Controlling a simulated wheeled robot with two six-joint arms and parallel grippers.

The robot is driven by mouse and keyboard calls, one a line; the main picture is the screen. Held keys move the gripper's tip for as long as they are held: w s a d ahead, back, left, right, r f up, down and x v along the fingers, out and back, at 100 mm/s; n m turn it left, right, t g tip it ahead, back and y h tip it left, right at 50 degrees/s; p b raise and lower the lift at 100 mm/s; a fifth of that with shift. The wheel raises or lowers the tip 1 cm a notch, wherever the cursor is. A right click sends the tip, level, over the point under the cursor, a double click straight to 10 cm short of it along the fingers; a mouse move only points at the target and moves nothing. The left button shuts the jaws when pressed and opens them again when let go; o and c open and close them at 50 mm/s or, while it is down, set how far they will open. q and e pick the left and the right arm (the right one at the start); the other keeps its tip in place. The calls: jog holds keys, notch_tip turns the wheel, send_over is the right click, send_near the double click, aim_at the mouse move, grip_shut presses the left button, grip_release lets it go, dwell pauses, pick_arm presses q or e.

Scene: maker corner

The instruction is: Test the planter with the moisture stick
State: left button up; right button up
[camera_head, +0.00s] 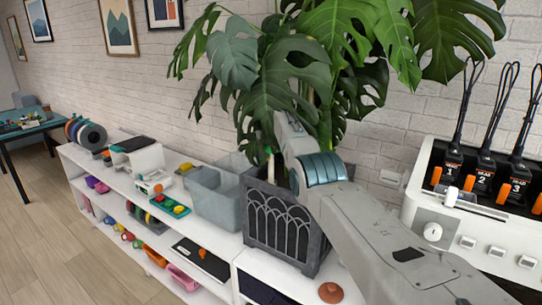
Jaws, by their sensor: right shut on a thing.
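The planter (281,226) is a dark grey box with an arched lattice front. It stands on the white shelf and holds a large leafy plant (285,72). My right arm comes in from the lower right, and my right gripper (279,135) is over the planter, among the leaves. It is shut on what looks like the moisture stick (270,167), a thin pale piece showing upright at the planter's back left. The fingertips and the stick's lower end are hard to make out, so I cannot tell whether it touches the soil. My left gripper is not in view.
A translucent grey bin (217,205) stands close to the planter's left. A white charging station (474,220) with several numbered black units is at the right. A brown round lid (331,292) lies on the shelf in front. Large leaves crowd the space above the planter.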

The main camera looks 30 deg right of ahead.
jog(key=shift+f, duration=0.95)
dwell(0.3)
jog(key=o, duration=1.1)
jog(key=shift+o, duration=0.8)
jog(key=shift+r, duration=0.1)
jog(key=shift+r+p, duration=4.5)
jog(key=shift+p, duration=0.2)
